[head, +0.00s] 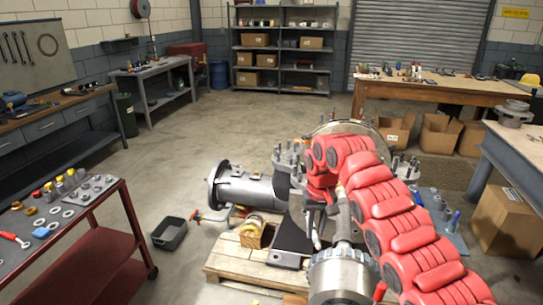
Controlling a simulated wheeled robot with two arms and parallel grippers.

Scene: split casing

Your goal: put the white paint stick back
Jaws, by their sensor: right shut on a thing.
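My right arm reaches in from the lower right and bends down over the casing. Its gripper (317,210) is shut on a slim pale stick, the white paint stick (317,234), which points downward beside the grey casing (298,212). The jaws are small and partly hidden by my red wrist. I cannot tell whether the stick's lower end touches anything. A blue tray or mat (458,241) lies right of my arm, with blue and grey upright items on it, partly hidden by the arm. My left gripper is not in view.
The casing and a grey flanged pipe (245,189) stand by a wooden pallet (235,262). A ridged metal cylinder (340,278) is in front. A black bin (169,233) and red cart (85,245) are left. A cardboard box (508,222) is right.

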